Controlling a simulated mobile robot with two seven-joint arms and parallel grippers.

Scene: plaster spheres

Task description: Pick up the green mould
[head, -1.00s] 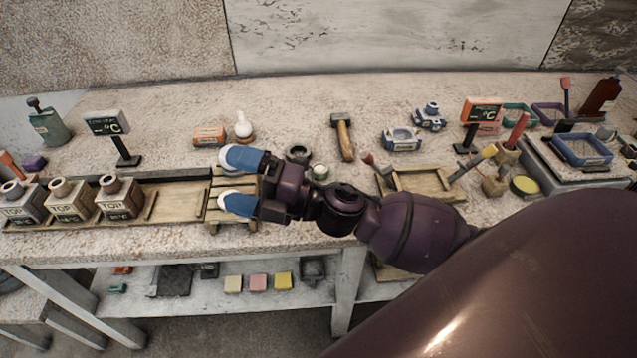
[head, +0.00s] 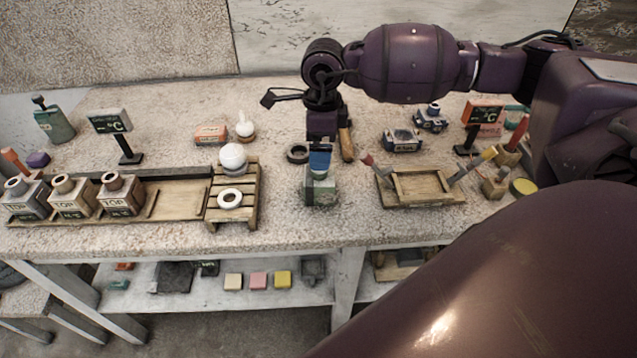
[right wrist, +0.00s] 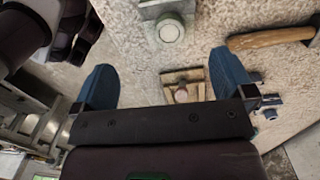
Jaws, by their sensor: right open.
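The green mould (head: 321,192) is a small grey-green block with a round pale top. It stands on the bench right of the slatted wooden stand. In the head view my right gripper (head: 320,163) points down over it, and a blue finger hides part of its top. In the right wrist view the mould (right wrist: 168,26) shows at the top edge, beyond the fingertips. There my right gripper (right wrist: 165,78) has its blue fingers wide apart, with nothing held between them. I cannot tell whether a finger touches the mould. My left gripper is not in view.
The slatted stand (head: 247,211) holds a white sphere (head: 232,157) and a white ring (head: 230,198). A dark ring (head: 297,153) and a hammer (head: 346,145) lie close behind the mould. A wooden tray (head: 425,186) is to the right. Bench in front of the mould is clear.

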